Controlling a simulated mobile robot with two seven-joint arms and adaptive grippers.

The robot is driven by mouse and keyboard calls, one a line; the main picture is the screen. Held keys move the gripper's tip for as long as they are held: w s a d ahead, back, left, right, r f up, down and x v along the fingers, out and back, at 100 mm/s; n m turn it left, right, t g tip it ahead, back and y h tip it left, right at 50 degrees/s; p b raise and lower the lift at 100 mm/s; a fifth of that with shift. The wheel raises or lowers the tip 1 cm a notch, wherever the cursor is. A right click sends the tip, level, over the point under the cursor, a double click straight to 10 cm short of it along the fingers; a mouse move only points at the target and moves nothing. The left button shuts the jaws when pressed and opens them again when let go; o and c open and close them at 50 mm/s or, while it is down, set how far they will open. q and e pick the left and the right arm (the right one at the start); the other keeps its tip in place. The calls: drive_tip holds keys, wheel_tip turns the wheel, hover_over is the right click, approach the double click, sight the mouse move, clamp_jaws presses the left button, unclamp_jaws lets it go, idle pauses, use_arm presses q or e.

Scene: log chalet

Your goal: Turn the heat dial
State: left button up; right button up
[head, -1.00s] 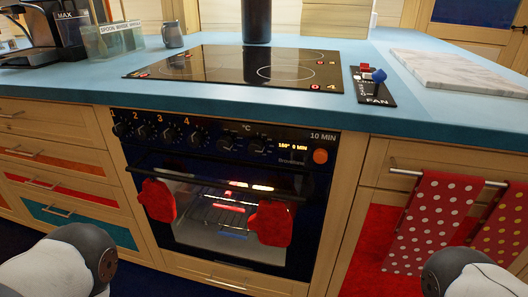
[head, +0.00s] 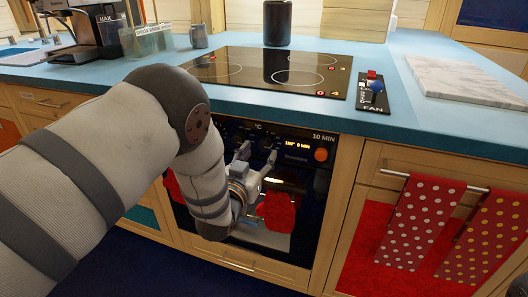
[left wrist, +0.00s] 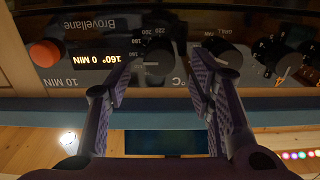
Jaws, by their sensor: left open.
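The heat dial (left wrist: 155,58) is a dark round knob beside the °C mark, with numbers such as 200 and 220 around it. It shows upside down in the left wrist view. My left gripper (left wrist: 160,72) is open, one finger on each side of the dial in that view. I cannot tell if either finger touches it. In the head view my left gripper (head: 258,155) is in front of the oven panel, partly covering the dials. The oven display (left wrist: 97,60) reads 160° 0 MIN. My right gripper is out of view.
Another dial (left wrist: 222,52) sits close beside the heat dial. An orange button (head: 321,154) is at the panel's right. A red oven mitt (head: 277,212) hangs below. The worktop edge (head: 300,118) overhangs the panel. Dotted towels (head: 420,220) hang at the right.

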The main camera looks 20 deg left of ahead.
sight(263, 147)
use_arm(q)
drive_tip(key=shift+w, duration=1.6)
drive_tip(key=shift+c, duration=0.5)
clamp_jaws()
drive_tip(key=m, duration=0.2)
drive_tip(key=shift+m, duration=1.9)
